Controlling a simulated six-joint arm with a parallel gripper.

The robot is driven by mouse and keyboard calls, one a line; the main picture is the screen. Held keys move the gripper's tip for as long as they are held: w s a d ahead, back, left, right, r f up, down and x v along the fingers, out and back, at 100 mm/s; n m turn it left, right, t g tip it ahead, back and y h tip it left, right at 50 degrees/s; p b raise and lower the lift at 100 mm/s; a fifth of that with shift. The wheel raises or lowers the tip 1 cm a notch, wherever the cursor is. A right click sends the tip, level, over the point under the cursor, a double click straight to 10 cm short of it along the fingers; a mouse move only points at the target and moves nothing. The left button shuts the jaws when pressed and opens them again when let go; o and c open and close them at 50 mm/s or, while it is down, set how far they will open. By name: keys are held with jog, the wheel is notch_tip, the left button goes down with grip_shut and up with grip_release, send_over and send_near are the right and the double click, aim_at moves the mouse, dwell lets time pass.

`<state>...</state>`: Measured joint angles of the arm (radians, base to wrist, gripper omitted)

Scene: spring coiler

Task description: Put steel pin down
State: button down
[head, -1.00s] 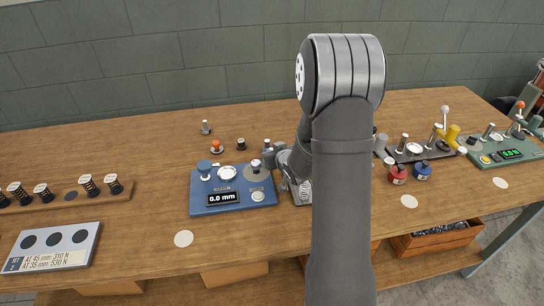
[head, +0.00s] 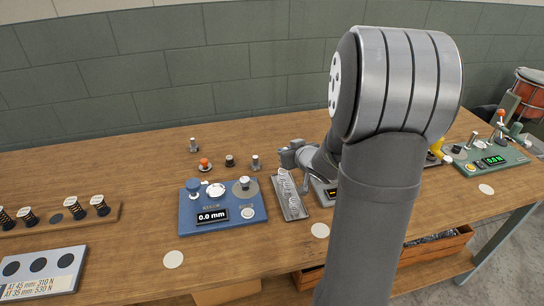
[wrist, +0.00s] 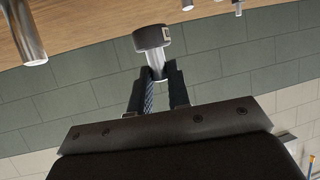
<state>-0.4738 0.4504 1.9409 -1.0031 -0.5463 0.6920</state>
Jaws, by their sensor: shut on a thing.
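The steel pin (wrist: 158,66) shows in the wrist view between the two dark fingers of my gripper (wrist: 161,80), which is shut on its bright shaft. A wide dark cylindrical end (wrist: 150,37) sits on the pin beyond the fingertips. The wrist picture is turned over, with the wooden table along its top. I cannot tell whether the dark end touches anything. In the head view my gripper (head: 288,157) is behind the blue gauge base, partly covered by my arm; the held pin is not clearly visible there.
The blue base (head: 222,226) with a 0.0 mm display stands in front. Small posts (head: 255,162) and an orange-topped piece (head: 204,164) stand behind it. A narrow metal tray (head: 291,203) lies to its right. A bright steel cylinder (wrist: 30,35) is near in the wrist view.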

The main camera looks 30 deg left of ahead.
jog(key=w+a+r+n+g+y, duration=0.2)
jog(key=w+a+r+n+g, duration=0.2)
jog(key=w+a, duration=0.45)
jog(key=s+a+f+n+g, duration=0.1)
jog(key=a+f, duration=0.2)
jog(key=a, duration=0.5)
jog(key=s+a+f+n+g, duration=0.1)
jog(key=a+f+n+g, duration=0.1)
jog(key=a, duration=0.5)
jog(key=s+a+f+n+g, duration=0.1)
jog(key=a+f, duration=0.3)
jog(key=a, duration=0.4)
jog(key=shift+s+a+f+n+g, duration=0.1)
jog(key=shift+a+n+g, duration=0.3)
jog(key=shift+g, duration=0.3)
jog(key=shift+d+f, duration=0.1)
jog(key=shift+f, duration=1.85)
jog(key=shift+f, duration=0.15)
jog(key=c, duration=1.4)
grip_release()
jog(key=shift+o, duration=0.2)
